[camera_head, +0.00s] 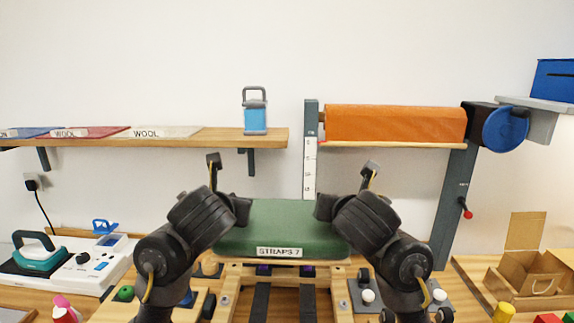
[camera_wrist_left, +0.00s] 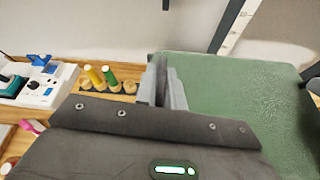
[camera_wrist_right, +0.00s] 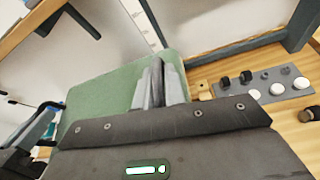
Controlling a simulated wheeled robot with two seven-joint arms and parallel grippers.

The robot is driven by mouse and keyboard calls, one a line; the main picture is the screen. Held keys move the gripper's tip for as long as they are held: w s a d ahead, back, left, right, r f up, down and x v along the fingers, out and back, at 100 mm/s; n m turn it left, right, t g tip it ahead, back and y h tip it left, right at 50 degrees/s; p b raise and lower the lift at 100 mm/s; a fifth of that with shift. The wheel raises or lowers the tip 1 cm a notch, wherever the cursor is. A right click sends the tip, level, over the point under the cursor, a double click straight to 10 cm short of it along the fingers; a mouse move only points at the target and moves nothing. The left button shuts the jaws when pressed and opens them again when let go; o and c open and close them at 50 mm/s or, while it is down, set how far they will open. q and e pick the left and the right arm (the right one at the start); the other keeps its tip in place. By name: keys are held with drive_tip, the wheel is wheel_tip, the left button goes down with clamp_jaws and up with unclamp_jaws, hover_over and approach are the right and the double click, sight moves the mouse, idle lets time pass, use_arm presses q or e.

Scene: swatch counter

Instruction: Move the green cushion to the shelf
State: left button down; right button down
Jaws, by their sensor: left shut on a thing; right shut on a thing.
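The green cushion (camera_head: 285,222), with a label reading "STRAPS 7", is level between my two grippers, directly over a wooden stand (camera_head: 232,280). I cannot tell whether it touches the stand. My left gripper (camera_head: 244,208) is shut on its left side and my right gripper (camera_head: 322,207) on its right side. The cushion also fills the right of the left wrist view (camera_wrist_left: 225,95) and the left of the right wrist view (camera_wrist_right: 110,95). The wooden shelf (camera_head: 215,138) is on the wall, up and left of the cushion.
Folded wool swatches (camera_head: 165,131) and a blue-fronted device (camera_head: 255,112) stand on the shelf; bare board shows between them. An orange roll (camera_head: 395,124) hangs at right on a grey frame. A teal iron (camera_head: 38,252) is at left, an open cardboard box (camera_head: 530,280) at right.

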use_arm(q)
drive_tip(key=shift+s+a+r, duration=0.25)
drive_tip(key=shift+s+r, duration=0.15)
drive_tip(key=shift+s, duration=0.1)
use_arm(e)
drive_tip(key=shift+s+d+r, duration=0.2)
drive_tip(key=shift+s+r, duration=0.25)
drive_tip(key=shift+s, duration=0.05)
use_arm(q)
drive_tip(key=shift+f, duration=0.1)
use_arm(e)
drive_tip(key=shift+f, duration=0.1)
